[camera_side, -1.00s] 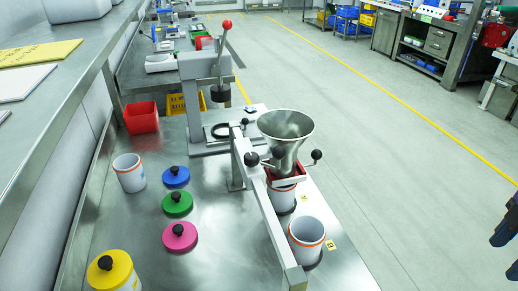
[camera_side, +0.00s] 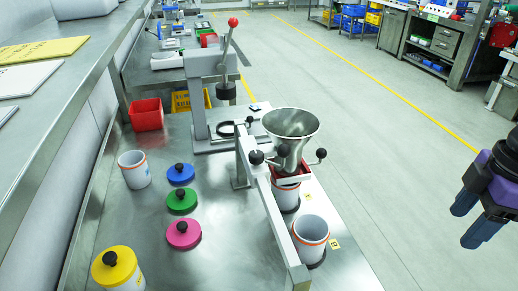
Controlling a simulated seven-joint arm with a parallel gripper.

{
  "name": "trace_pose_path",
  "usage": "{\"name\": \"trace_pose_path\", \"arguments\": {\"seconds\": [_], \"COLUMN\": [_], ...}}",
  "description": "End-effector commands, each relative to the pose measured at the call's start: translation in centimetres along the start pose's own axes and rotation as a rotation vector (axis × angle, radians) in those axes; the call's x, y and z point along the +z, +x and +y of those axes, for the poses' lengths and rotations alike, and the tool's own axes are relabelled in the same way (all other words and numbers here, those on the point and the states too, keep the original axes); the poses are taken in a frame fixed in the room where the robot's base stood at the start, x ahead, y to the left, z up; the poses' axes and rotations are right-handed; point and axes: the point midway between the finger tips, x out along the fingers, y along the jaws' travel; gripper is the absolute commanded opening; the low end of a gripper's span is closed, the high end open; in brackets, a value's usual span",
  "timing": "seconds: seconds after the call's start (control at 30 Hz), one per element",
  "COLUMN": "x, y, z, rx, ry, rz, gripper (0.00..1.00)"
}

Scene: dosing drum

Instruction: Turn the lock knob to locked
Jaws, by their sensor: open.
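A metal funnel (camera_side: 291,124) sits on a rail (camera_side: 282,222) above an orange-rimmed white cup (camera_side: 286,194). Black round knobs show at this rail: one on its left side (camera_side: 256,157), one in front of the funnel's neck (camera_side: 282,151), and one on a short arm at the right (camera_side: 320,154). I cannot tell which is the lock knob, or its lock state. My gripper (camera_side: 471,220) is at the right edge of the view, well to the right of the funnel and apart from everything. Its two dark fingers are open and empty.
A second white cup (camera_side: 311,237) stands at the rail's front end. Blue (camera_side: 180,175), green (camera_side: 181,202) and pink (camera_side: 183,236) lids lie on the bench, with a yellow-lidded jar (camera_side: 116,271). A lever press (camera_side: 215,75) stands behind. Open floor lies between bench and gripper.

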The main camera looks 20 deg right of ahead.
Motion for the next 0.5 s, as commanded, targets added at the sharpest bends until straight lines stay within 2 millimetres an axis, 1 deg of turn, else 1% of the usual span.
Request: {"name": "trace_pose_path", "arguments": {"seconds": [0.03,0.1,0.17,0.2,0.27,0.3,0.5], "x": [-2.5,-5.3,-7.8,-9.4,-11.7,-13.3,-20.4], "y": [-0.7,-1.6,-2.4,-2.9,-3.7,-4.2,-6.7], "z": [0.5,1.1,1.6,1.9,2.5,2.8,4.6], "rx": [0.001,0.003,0.005,0.006,0.009,0.011,0.023], "ry": [0.013,0.031,0.046,0.056,0.071,0.081,0.132], "rz": [0.017,0.037,0.055,0.067,0.086,0.097,0.157], "gripper": [0.60,0.60,0.60,0.60,0.60,0.60,0.60]}}
